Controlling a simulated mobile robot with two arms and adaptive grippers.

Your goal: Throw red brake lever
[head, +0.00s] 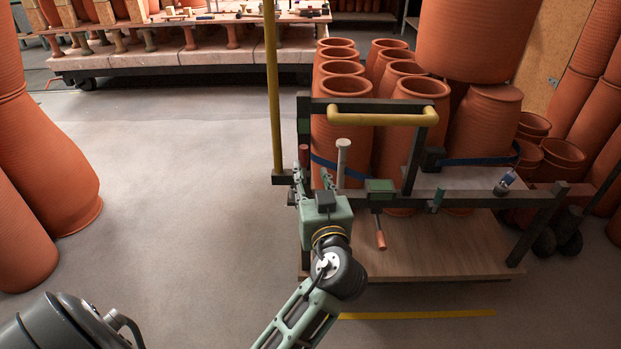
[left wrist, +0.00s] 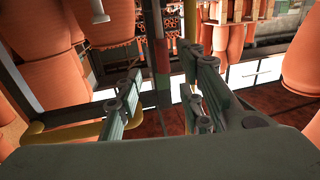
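The cart has two reddish handles. A short dark-red upright handle (head: 303,155) stands at its left front corner, by the dark post. An orange-red grip (head: 380,240) hangs below a green box (head: 380,187) on the front rail. I cannot tell for sure which is the brake lever. My left gripper (head: 312,178) is at the left front corner, just below and beside the upright handle. In the left wrist view its fingers (left wrist: 168,98) are apart, and a red upright piece (left wrist: 163,88) shows between them, apparently untouched. My right gripper is not in view.
A pale-capped post (head: 342,150) rises just right of my left gripper. The cart has a yellow push bar (head: 385,117), a wooden deck (head: 430,245) and several clay pots. A yellow pole (head: 273,90) stands at its left. Open floor (head: 170,200) lies left.

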